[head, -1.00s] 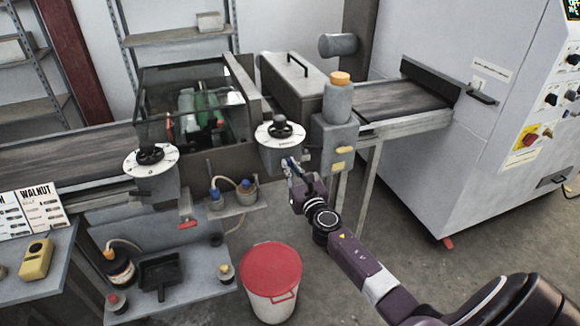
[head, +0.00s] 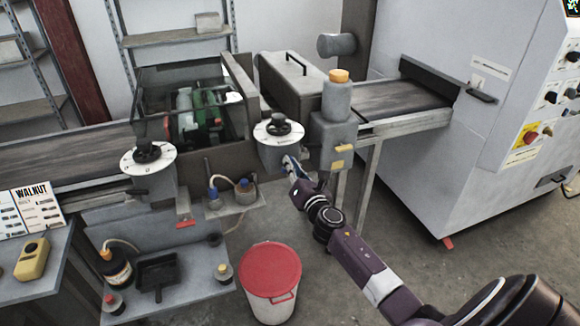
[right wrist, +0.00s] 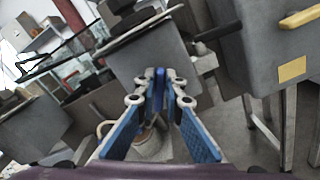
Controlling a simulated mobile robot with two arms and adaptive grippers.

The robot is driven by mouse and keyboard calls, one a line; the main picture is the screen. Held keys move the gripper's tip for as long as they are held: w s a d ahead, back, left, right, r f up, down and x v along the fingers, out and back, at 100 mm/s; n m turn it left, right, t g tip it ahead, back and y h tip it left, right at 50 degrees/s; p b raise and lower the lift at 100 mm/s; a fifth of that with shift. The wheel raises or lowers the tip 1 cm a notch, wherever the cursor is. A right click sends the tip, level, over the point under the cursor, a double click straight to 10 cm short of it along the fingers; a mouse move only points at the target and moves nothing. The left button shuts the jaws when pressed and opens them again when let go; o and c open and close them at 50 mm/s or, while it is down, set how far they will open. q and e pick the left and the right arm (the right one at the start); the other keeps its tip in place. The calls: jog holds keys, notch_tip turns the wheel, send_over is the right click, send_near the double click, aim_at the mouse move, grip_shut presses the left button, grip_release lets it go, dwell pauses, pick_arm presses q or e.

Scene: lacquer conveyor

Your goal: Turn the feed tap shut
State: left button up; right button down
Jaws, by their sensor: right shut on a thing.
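My right gripper (head: 288,162) is just below the grey dial housing, beside the block that carries the orange-capped bottle. In the right wrist view its blue-padded fingers (right wrist: 160,88) come together at the tips, shut on a narrow blue piece (right wrist: 158,78). I take this piece for the handle of the feed tap; most of it is hidden by the fingertips, so its angle cannot be told. My left gripper is not in view.
The round dial (head: 279,131) with its black knob sits just above the gripper. The grey block (head: 332,135) with yellow parts is close on the right. A red-lidded bucket (head: 270,270) stands on the floor below. Bottles stand on the lower shelf.

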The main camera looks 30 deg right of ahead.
jog(key=shift+s+d+f+m+b, duration=0.15)
jog(key=shift+f+m+b, duration=0.15)
jog(key=shift+m, duration=1.65)
jog(key=shift+w+d+f+m+b, duration=0.15)
jog(key=shift+m+b, duration=0.15)
jog(key=shift+m, duration=1.7)
jog(key=shift+s+d+f+m+b, duration=0.1)
jog(key=shift+f+m+b, duration=0.2)
jog(key=shift+m, duration=1.65)
jog(key=c, duration=2)
grip_release()
jog(key=shift+c, duration=0.2)
jog(key=v, duration=1.2)
